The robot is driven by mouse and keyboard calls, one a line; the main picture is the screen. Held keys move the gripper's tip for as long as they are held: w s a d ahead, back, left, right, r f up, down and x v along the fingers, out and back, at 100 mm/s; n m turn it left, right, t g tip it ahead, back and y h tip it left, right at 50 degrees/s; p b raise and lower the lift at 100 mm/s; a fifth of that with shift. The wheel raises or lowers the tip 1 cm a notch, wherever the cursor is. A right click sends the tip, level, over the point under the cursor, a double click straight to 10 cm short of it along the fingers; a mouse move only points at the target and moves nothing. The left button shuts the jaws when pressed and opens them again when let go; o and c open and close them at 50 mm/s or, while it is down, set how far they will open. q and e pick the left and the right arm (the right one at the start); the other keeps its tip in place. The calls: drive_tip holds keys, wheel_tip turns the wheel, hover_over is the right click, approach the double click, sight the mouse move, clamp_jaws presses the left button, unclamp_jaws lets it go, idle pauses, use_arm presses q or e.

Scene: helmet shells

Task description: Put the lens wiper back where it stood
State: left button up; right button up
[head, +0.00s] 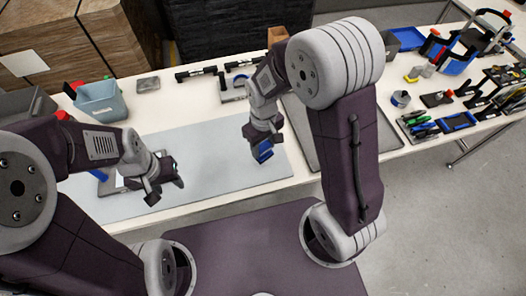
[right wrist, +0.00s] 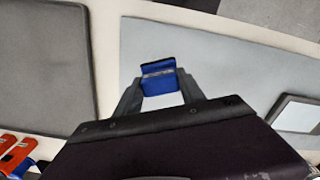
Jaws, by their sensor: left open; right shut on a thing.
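The lens wiper appears to be the small blue piece (head: 264,154) with a dark top edge. My right gripper (head: 262,148) is shut on it and holds it over the right part of the pale grey mat (head: 210,165). In the right wrist view the blue piece (right wrist: 158,82) sits between the two fingertips (right wrist: 158,92); whether it touches the mat I cannot tell. My left gripper (head: 165,188) is open and empty over the left part of the mat, beside a flat dark-framed, light-faced thing (head: 112,184), which it and its arm partly hide.
A grey tray (head: 303,140) lies right of the mat, partly behind my right arm. A grey-blue bin (head: 100,102) stands at the back left. Dark tools (head: 196,73) lie along the back. Several tools and a blue-black rack (head: 460,50) occupy the right. The mat's middle is clear.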

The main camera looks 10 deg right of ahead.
sight(264, 152)
drive_tip(key=shift+w+d+f, duration=0.1)
drive_tip(key=shift+w+f, duration=0.1)
wheel_tip(264, 152, down, 4)
drive_tip(key=shift+s+r, duration=0.1)
drive_tip(key=shift+r, duration=0.05)
drive_tip(key=shift+f+b, duration=0.2)
drive_tip(key=shift+b, duration=0.1)
drive_tip(key=o, duration=1.2)
